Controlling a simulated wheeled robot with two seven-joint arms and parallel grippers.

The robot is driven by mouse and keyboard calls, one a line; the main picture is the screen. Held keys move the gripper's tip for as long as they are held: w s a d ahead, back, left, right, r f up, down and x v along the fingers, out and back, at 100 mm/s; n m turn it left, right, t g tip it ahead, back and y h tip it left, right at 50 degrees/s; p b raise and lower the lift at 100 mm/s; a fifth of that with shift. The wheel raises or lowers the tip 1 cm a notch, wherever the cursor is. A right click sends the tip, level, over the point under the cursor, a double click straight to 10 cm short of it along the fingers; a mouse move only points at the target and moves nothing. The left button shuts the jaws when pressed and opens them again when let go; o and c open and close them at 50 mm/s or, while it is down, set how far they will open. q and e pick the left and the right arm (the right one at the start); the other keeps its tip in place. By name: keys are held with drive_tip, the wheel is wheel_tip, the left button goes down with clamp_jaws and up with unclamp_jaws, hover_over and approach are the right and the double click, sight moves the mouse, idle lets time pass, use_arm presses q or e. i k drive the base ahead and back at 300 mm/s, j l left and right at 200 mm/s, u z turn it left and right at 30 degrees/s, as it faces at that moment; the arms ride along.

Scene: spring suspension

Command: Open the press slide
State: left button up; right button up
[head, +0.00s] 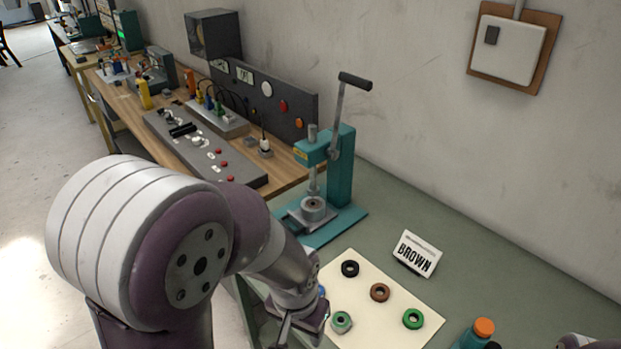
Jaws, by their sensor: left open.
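A teal arbor press (341,178) stands at the back left of the green bench. Its lever (338,118) points up, with a black handle (355,81) at the top. A grey slide plate (300,221) sits low at the front of the press. A round metal part with a dark centre (313,207) is on it, below the ram (313,178). My left gripper (297,331) is open at the bottom middle, in front of the press and apart from it. Its fingertips are partly cut off by the frame edge. My right gripper is not in view.
A cream mat (375,328) holds black (349,268), brown (380,292), green (413,319) and grey-green (341,322) rings. A "BROWN" sign (416,254) stands behind it. An orange-capped bottle (484,328) is at lower right. A wooden bench (285,178) with instruments adjoins at left.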

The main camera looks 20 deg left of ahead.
sight(308, 220)
drive_tip(key=j+u, duration=0.55)
drive_tip(key=u, duration=0.15)
drive_tip(key=i+j+z, duration=0.2)
drive_tip(key=z, duration=0.25)
drive_tip(key=i+j+z, duration=0.15)
drive_tip(key=j+z, duration=0.15)
drive_tip(key=z, duration=0.15)
drive_tip(key=i+j+z, duration=0.1)
drive_tip(key=j+z, duration=0.35)
drive_tip(key=l, duration=0.15)
